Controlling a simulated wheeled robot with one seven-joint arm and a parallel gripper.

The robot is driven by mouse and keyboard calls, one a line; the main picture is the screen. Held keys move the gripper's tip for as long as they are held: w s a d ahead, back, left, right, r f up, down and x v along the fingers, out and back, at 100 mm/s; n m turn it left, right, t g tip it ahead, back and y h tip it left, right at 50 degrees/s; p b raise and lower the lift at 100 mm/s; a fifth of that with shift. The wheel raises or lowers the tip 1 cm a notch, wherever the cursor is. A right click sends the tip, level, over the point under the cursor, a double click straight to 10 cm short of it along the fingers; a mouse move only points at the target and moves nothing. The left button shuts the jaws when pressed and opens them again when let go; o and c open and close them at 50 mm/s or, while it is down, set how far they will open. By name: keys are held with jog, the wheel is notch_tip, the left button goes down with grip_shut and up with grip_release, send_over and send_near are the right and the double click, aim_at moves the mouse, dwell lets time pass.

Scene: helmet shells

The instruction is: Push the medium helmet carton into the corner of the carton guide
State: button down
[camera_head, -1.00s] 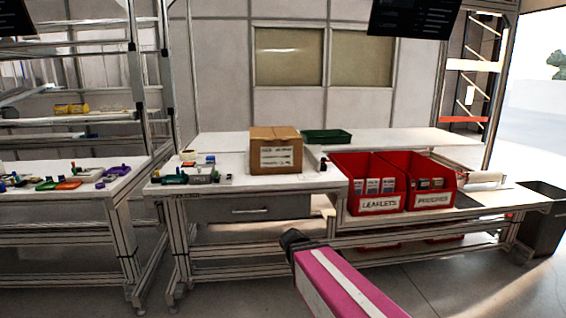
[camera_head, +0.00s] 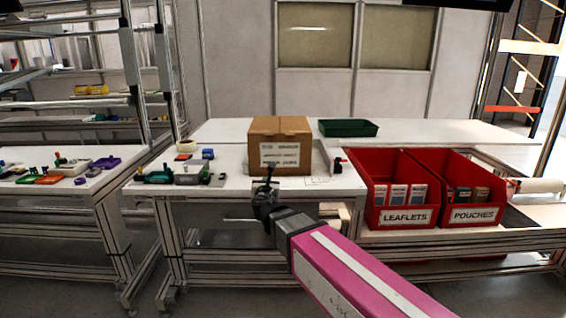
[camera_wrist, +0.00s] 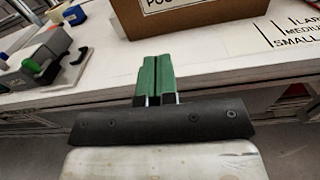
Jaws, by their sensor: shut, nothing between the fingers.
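The brown helmet carton (camera_head: 280,148) sits upright on the white bench, its white label facing me. Its lower front edge shows at the top of the wrist view (camera_wrist: 205,12). My gripper (camera_head: 267,182) is in front of the carton, at about the bench's front edge. In the wrist view its two green fingers (camera_wrist: 157,68) are together and empty, pointing toward the carton with a gap between. Printed size lines and words (camera_wrist: 293,32) lie on the bench right of the carton.
Red bins of leaflets (camera_head: 398,190) and pouches (camera_head: 458,190) stand to the right. A green tray (camera_head: 348,128) is behind the carton to the right. Small tools and a grey-green fixture (camera_head: 187,174) lie left of the carton. The bench directly before the carton is clear.

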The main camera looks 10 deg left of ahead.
aim_at(265, 163)
jog(key=shift+n+y, duration=0.3)
jog(key=shift+n, duration=0.2)
jog(key=x, duration=1.4)
jog(key=shift+w+a+r, duration=0.2)
jog(key=shift+a+r, duration=0.1)
jog(key=shift+r, duration=0.05)
jog(key=shift+x, duration=2.45)
